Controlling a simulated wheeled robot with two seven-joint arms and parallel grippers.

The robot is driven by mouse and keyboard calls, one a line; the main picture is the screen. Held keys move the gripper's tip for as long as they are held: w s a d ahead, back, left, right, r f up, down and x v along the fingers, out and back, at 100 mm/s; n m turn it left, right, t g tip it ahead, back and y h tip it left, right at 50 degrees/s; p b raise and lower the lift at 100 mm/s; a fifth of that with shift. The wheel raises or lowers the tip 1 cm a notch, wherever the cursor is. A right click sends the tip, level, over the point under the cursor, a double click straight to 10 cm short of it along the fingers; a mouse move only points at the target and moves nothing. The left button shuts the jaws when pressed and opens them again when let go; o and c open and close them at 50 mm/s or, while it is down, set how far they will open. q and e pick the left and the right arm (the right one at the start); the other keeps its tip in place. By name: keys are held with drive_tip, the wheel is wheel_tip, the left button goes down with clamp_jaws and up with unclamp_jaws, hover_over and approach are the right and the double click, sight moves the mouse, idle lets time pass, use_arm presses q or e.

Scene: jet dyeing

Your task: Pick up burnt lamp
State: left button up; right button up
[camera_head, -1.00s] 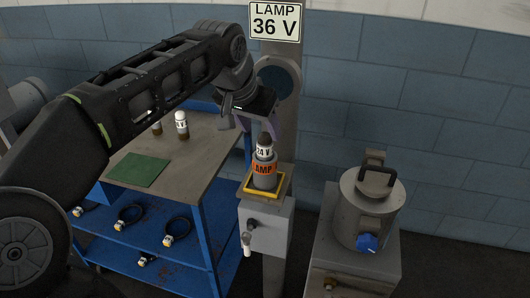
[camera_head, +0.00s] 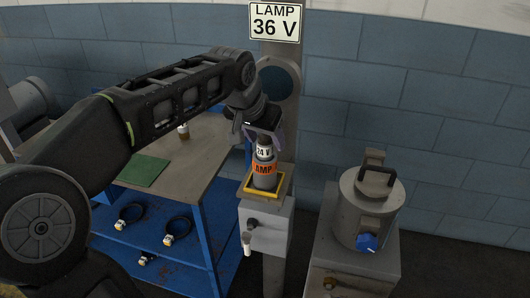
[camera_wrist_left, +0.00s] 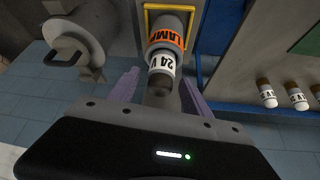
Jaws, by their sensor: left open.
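The burnt lamp (camera_head: 264,152) has a dark top and a white "24 V" label. It stands upright in a grey holder with an orange "LAMP" band (camera_head: 264,169), on a yellow-framed grey box. My left gripper (camera_head: 263,138) is open at the lamp's dark top. In the left wrist view the lamp (camera_wrist_left: 161,68) points toward the gripper (camera_wrist_left: 160,88), with one purple finger on each side. It cannot be seen whether the fingers touch it. My right gripper is not in view.
A blue workbench (camera_head: 205,215) with a green mat (camera_head: 143,169) stands left; several spare lamps (camera_wrist_left: 298,96) stand on its top. Cable rings (camera_head: 177,228) lie on its shelf. A metal vessel (camera_head: 358,210) stands right. A "LAMP 36 V" sign (camera_head: 275,21) is on the post behind.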

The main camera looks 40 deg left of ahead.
use_arm(q)
drive_tip(key=shift+c, duration=0.5)
clamp_jaws()
